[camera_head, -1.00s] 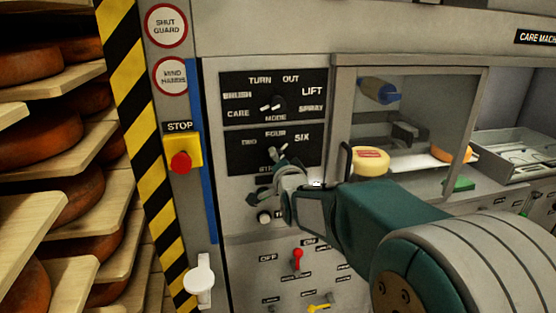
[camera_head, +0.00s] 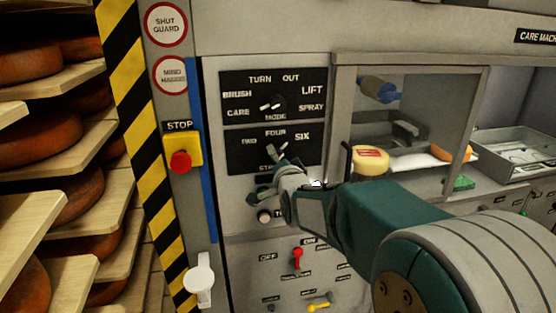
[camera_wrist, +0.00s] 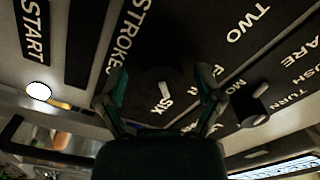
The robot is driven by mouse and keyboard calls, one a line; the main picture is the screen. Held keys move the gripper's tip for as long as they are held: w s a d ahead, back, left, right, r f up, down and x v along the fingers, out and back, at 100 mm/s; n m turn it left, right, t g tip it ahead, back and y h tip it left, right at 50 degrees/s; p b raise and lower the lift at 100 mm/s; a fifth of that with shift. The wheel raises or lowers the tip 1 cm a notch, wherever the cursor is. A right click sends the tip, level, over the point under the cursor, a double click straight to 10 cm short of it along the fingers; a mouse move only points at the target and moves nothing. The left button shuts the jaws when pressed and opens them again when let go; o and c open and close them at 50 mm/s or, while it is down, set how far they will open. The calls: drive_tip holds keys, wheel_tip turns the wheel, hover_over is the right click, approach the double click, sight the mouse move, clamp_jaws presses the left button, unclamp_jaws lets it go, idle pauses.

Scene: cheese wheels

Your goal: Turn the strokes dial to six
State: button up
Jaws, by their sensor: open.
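The strokes dial is dark with a white pointer mark (camera_wrist: 165,90) and sits between my fingers in the wrist view. Its mark lies close to the SIX label (camera_wrist: 166,105); the exact setting is hard to tell. In the head view, my gripper (camera_head: 264,172) is open in front of the strokes panel (camera_head: 240,155) and hides most of the dial. The wrist view shows my gripper (camera_wrist: 162,98) with one finger on each side of the dial; contact cannot be told. The labels TWO, FOUR and SIX (camera_head: 302,137) show above the dial in the head view.
The mode dial (camera_head: 272,105) is just above. A red stop button (camera_head: 180,161) is to the left. A red switch (camera_head: 297,258) and a yellow lever (camera_head: 319,304) are below.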

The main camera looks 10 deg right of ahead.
drive_tip(key=s, duration=1.1)
drive_tip(key=shift+s, duration=0.35)
drive_tip(key=shift+f, duration=0.1)
drive_tip(key=s+f+n+g, duration=0.4)
drive_tip(key=s+n+g, duration=0.1)
drive_tip(key=s, duration=0.7)
drive_tip(key=s+f+n+g, duration=0.5)
drive_tip(key=s+n+g, duration=0.1)
drive_tip(key=s, duration=0.6)
drive_tip(key=shift+g, duration=0.7)
